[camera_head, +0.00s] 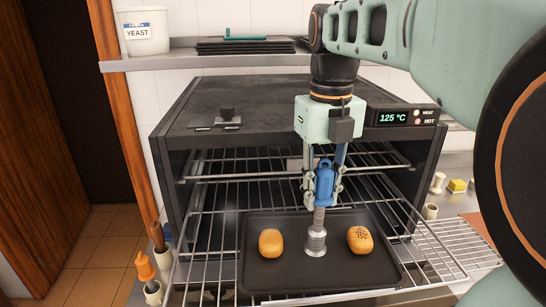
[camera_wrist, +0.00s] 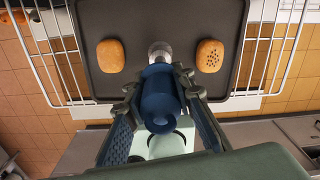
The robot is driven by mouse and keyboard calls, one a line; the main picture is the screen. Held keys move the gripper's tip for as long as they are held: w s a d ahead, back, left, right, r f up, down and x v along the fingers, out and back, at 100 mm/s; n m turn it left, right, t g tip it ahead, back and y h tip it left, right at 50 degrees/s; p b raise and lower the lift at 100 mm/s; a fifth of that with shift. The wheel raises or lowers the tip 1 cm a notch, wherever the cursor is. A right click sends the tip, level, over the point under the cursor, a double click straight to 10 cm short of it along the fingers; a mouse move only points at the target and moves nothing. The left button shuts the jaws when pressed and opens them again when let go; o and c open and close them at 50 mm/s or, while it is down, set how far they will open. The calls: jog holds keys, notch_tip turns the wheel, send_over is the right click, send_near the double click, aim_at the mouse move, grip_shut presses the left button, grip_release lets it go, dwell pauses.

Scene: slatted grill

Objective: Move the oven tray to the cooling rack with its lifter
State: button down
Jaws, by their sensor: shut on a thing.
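The dark oven tray (camera_head: 280,222) sits on the wire shelf that sticks out of the open oven; it also shows in the wrist view (camera_wrist: 160,30). It bears a plain bun (camera_head: 270,243) on the left and a seeded bun (camera_head: 360,240) on the right. The lifter has a blue handle (camera_head: 324,180) and a metal shaft with a round foot (camera_head: 316,241). It stands upright, its foot at the tray between the buns. My gripper (camera_head: 323,190) is shut around the blue handle from above. I cannot tell whether the foot grips the tray.
The oven (camera_head: 240,110) has an upper wire shelf (camera_head: 240,162) above the tray's back. More wire rack (camera_head: 455,250) shows at the lower right; I cannot tell whether it is the cooling rack. An orange-topped tool (camera_head: 145,266) stands at left. A yeast tub (camera_head: 142,32) stands on the high shelf.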

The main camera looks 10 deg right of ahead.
aim_at(324, 164)
jog(key=shift+m, duration=0.3)
jog(key=c, duration=1.6)
grip_release()
jog(key=shift+r, duration=3)
jog(key=shift+c, duration=0.3)
